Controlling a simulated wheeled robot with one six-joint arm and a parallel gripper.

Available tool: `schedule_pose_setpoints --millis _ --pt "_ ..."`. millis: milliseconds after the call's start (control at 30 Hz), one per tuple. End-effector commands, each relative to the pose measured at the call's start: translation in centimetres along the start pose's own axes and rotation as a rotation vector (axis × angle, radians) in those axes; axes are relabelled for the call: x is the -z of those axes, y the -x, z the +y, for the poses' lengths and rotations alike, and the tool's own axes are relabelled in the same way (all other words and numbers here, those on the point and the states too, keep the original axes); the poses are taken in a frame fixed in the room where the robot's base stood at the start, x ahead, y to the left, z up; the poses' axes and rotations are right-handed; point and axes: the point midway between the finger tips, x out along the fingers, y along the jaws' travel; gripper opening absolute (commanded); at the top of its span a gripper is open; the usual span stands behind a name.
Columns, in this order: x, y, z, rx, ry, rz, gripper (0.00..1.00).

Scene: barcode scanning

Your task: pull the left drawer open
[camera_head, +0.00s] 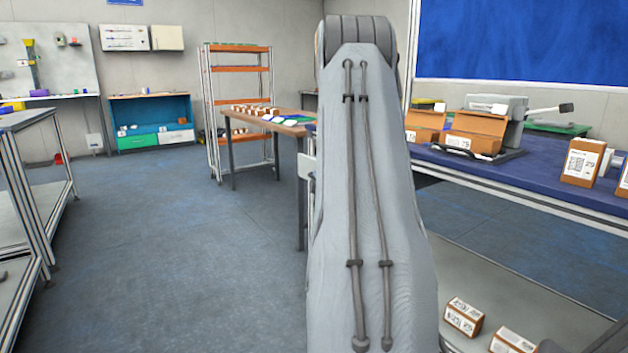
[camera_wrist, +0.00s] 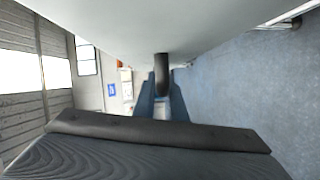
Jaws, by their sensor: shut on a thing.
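In the wrist view, a smooth pale grey panel (camera_wrist: 150,22), which looks like the drawer front, fills the top. A short dark handle (camera_wrist: 162,72) stands out from it. My gripper (camera_wrist: 163,98) reaches up to this handle with its two bluish fingers, one on each side, and is shut on it. How far the drawer stands out cannot be told from this view. In the camera_head view my arm covers the middle, and the gripper and the drawer it holds are hidden.
A blue-topped bench (camera_head: 500,183) with cartons and a grey device (camera_head: 497,112) stands at right. Small boxes (camera_head: 463,315) lie on its lower shelf. A wooden table (camera_head: 262,127) and an orange shelf rack (camera_head: 240,70) stand behind. The floor (camera_head: 190,260) at left is clear.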

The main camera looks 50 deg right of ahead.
Motion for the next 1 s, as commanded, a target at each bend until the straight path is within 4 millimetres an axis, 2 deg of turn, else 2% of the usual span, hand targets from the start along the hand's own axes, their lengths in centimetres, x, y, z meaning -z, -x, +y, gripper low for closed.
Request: schedule_pose_setpoints --millis 167,200,300,667,1000 --pt "0.0 0.0 0.0 0.0 -0.001 -0.001 0.0" --pt "0.0 0.0 0.0 0.0 -0.001 -0.001 0.14" --pt "0.1 0.0 0.0 0.0 -0.001 0.0 0.29" --pt "0.1 0.4 0.0 0.001 0.0 0.001 0.29" --pt "0.0 5.5 0.1 0.001 -0.001 0.0 0.29"
